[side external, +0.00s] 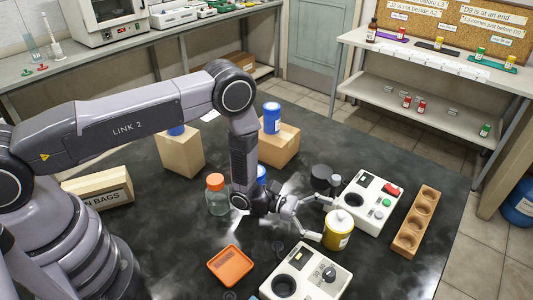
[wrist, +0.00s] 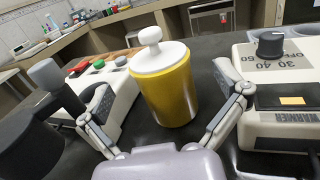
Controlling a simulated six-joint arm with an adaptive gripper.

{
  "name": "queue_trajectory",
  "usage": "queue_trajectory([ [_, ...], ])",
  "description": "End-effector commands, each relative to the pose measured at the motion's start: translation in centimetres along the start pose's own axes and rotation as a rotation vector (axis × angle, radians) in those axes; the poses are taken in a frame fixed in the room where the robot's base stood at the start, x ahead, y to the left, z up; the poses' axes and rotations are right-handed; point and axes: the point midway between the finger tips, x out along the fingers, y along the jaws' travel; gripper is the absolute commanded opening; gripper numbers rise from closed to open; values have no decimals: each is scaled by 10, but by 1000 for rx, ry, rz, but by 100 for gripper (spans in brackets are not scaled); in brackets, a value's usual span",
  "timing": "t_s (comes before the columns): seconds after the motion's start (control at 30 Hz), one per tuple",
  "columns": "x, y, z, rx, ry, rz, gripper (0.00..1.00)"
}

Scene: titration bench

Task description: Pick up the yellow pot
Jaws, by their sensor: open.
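The yellow pot (side external: 338,234) has a white lid with a knob and stands upright on the black bench top. In the wrist view the pot (wrist: 168,90) stands just ahead of my gripper, between its two fingers. My gripper (side external: 323,219) reaches toward the pot from the left, low over the bench. In the wrist view my gripper (wrist: 172,105) is open, one finger to each side of the pot.
A white device with red and green buttons (side external: 368,203) stands behind the pot. A white device with a dial (side external: 305,272) stands in front. A wooden rack with holes (side external: 415,222) is to the right. An orange tray (side external: 231,265) and an orange-capped bottle (side external: 217,195) are to the left.

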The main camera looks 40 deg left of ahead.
Motion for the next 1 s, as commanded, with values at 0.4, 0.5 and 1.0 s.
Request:
queue_trajectory([
  [0.4,30,0,-1,1,0,0,97],
  [0.5,30,0,-1,1,0,0,93],
  [1.0,30,0,-1,1,0,-1,28],
])
